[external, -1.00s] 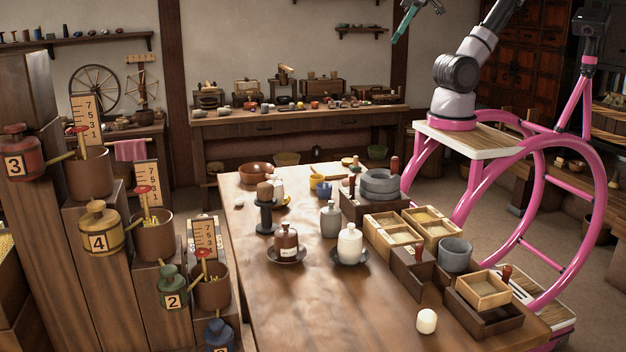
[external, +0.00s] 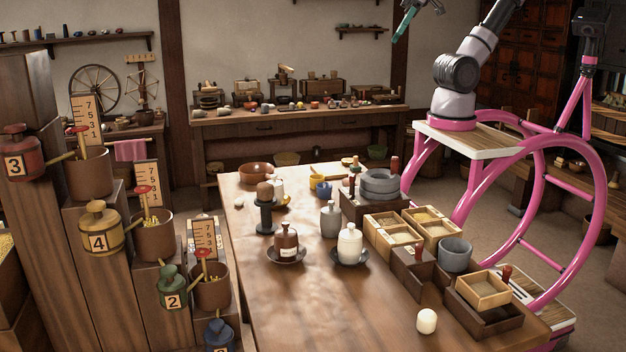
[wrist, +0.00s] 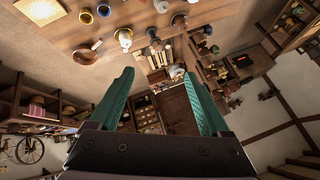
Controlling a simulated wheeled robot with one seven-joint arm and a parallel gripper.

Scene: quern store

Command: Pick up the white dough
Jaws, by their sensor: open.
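A small rounded white lump (external: 239,202), which may be the white dough, lies on the long wooden table (external: 300,315) near its left edge. A short white cylinder (external: 427,321) stands at the table's near right; it looks more like a candle. I cannot be sure which is the dough. My gripper (wrist: 158,75) has teal fingers spread apart with nothing between them. In the external view it is high at the top edge, partly cut off, well above and away from the table.
White (external: 350,243) and brown (external: 287,241) lidded jars stand mid-table on dark saucers. Wooden boxes (external: 434,222), a stone bowl (external: 455,254) and a stone quern (external: 380,184) line the right side. A dark stand (external: 265,215) is near the lump. The near left tabletop is clear.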

